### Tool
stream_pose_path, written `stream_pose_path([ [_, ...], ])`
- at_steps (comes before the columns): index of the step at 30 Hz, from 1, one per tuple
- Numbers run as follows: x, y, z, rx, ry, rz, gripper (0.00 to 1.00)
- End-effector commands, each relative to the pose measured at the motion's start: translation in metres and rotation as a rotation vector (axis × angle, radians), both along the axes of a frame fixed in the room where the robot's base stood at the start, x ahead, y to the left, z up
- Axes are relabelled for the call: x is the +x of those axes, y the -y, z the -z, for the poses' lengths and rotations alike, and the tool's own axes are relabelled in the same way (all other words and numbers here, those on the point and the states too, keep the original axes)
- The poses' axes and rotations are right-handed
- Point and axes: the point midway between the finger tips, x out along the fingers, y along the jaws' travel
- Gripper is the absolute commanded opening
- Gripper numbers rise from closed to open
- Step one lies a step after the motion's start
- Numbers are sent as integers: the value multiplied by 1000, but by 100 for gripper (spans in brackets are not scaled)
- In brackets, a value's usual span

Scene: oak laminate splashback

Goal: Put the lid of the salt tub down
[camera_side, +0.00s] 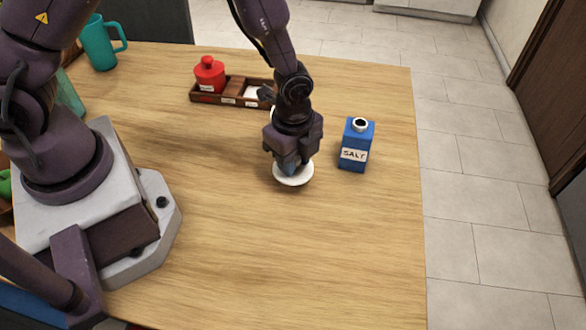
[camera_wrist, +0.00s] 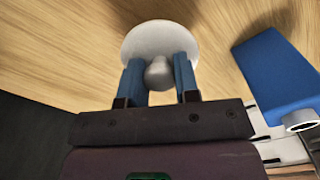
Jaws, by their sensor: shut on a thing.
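My gripper (camera_side: 290,164) points down over the middle of the table, left of the blue salt box. It is shut on the knob of a round white lid (camera_side: 294,178). In the wrist view the knob sits between the two blue fingers of my gripper (camera_wrist: 158,70), with the lid's white disc (camera_wrist: 158,36) beyond them. The lid is level and low at the tabletop; I cannot tell whether it touches. A blue box labelled SALT (camera_side: 356,146) stands upright to the right, with a round opening on top. It also shows in the wrist view (camera_wrist: 270,75).
A wooden tray (camera_side: 234,87) behind my gripper holds a red lidded jar (camera_side: 209,75) and something white (camera_side: 256,93), partly hidden by my arm. A teal mug (camera_side: 102,43) stands at the back left. The front of the table (camera_side: 300,260) is clear.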

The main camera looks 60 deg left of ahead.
Motion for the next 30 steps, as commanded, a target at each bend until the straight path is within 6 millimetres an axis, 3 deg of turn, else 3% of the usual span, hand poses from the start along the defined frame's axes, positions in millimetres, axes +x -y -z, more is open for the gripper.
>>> stream_pose_path([
  [6, -1, -1, 30, 2, -3, 1, 7],
  [19, -1, -1, 36, 1, -1, 1, 7],
  [20, 0, 0, 35, 1, 0, 1, 36],
  [22, 0, 0, 35, 1, 0, 1, 52],
  [30, 0, 0, 35, 1, 0, 1, 55],
])
